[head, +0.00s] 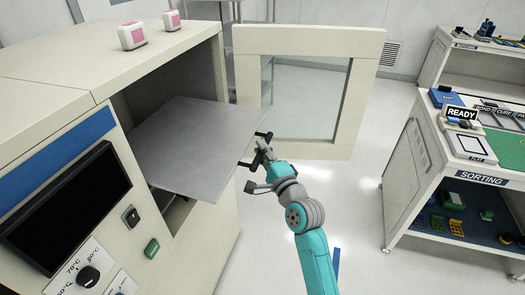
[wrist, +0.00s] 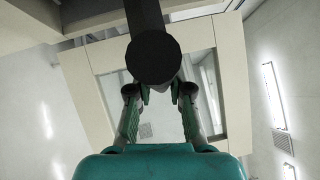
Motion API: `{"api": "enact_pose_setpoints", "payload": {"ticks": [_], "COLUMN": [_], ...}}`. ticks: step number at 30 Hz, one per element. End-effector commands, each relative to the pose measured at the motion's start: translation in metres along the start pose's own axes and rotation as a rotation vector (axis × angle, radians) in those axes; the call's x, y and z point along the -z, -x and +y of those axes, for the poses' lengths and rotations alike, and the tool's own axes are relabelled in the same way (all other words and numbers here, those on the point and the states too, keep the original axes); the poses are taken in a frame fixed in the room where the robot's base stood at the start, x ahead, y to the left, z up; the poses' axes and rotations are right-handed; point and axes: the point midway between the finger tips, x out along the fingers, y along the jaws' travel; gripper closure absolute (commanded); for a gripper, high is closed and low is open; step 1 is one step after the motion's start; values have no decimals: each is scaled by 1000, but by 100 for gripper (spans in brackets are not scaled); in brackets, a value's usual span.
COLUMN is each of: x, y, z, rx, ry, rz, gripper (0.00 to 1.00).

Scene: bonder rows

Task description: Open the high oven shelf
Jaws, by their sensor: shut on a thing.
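The high oven shelf (head: 192,143) is a flat grey plate that sticks well out of the open oven (head: 60,75) in the head view. A dark handle (head: 264,134) is at its outer right edge. My gripper (head: 259,152) is at that edge, shut on the handle. In the wrist view a dark round bar end (wrist: 153,58) shows large above my gripper (wrist: 159,98), and its fingers stand on both sides below it. The oven door (head: 304,90), a pale frame with a glass pane, stands wide open behind the shelf. My gripper hides part of the handle.
The oven front has a dark screen (head: 65,207), a green button (head: 152,248) and a dial (head: 89,276). Two pink-and-white boxes stand on the oven. A sorting bench (head: 450,170) with bins is at the right.

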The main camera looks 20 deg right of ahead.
Motion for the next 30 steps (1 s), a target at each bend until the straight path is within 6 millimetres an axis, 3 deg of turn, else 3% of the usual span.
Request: {"api": "enact_pose_setpoints", "payload": {"ticks": [12,13,15,25,30], "x": [-1,-1,0,0,0], "y": [0,0,0,1,14], "z": [1,1,1,1,1], "rx": [-3,-3,-3,-1,-2], "ry": [-1,-1,-1,-1,-1], "rz": [-1,-1,-1,-1,0], "gripper": [100,73,56,55,55]}}
